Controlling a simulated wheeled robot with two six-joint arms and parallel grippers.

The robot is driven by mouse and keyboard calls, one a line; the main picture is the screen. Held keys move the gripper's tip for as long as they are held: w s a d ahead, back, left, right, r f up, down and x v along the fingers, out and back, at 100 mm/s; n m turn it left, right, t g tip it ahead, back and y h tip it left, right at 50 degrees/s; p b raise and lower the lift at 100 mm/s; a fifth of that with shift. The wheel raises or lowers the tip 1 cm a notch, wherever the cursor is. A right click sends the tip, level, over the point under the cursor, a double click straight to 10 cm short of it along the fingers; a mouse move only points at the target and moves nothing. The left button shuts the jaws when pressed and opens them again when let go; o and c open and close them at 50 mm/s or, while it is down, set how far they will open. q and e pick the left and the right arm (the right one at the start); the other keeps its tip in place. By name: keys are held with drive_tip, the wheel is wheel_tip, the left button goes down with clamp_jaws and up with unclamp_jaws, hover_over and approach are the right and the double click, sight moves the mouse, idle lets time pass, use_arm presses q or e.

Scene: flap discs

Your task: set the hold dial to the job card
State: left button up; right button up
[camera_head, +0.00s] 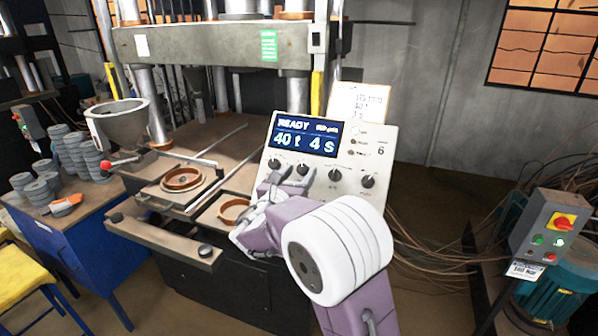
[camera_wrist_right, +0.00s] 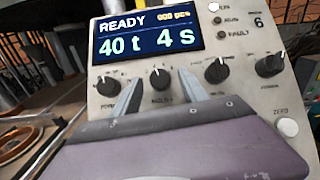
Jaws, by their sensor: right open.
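The control panel (camera_head: 318,178) has a blue display (camera_head: 303,134) reading READY, 40 t and 4 s. Below it is a row of black dials. The second dial from the left, the hold dial (camera_wrist_right: 160,79), also shows in the head view (camera_head: 302,168); its label is only partly legible. My right gripper (camera_wrist_right: 159,84) is open, with one finger on each side of this dial; I cannot tell whether they touch it. The job card (camera_head: 358,104) is a pale sheet above the panel; its writing is too blurred to read surely. My left gripper is out of view.
The press (camera_head: 215,45) stands behind, with round moulds (camera_head: 181,179) on its bed. Grey discs (camera_head: 72,150) are stacked on a blue bench at left. A switch box (camera_head: 549,229) stands at right. Loose cables lie right of the panel.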

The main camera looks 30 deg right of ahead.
clamp_jaws()
drive_tip(key=shift+n, duration=0.3)
drive_tip(key=shift+s+d+f+n+t+y+b, duration=0.1)
drive_tip(key=shift+n+t+y+b, duration=0.25)
drive_tip(key=shift+n, duration=0.2)
drive_tip(key=shift+d+n+t+y+b, duration=0.1)
drive_tip(key=shift+n+t+y+b, duration=0.15)
drive_tip(key=shift+n+t+y, duration=0.25)
drive_tip(key=shift+s+d+n+t+y+b, duration=0.1)
drive_tip(key=shift+n+t+y+b, duration=0.5)
drive_tip(key=shift+n, duration=0.7)
drive_tip(key=shift+s+n+t+y+b, duration=0.15)
drive_tip(key=shift+n+y+b, duration=0.25)
drive_tip(key=shift+n+y, duration=0.65)
drive_tip(key=shift+w+n, duration=0.1)
drive_tip(key=shift+n, duration=0.4)
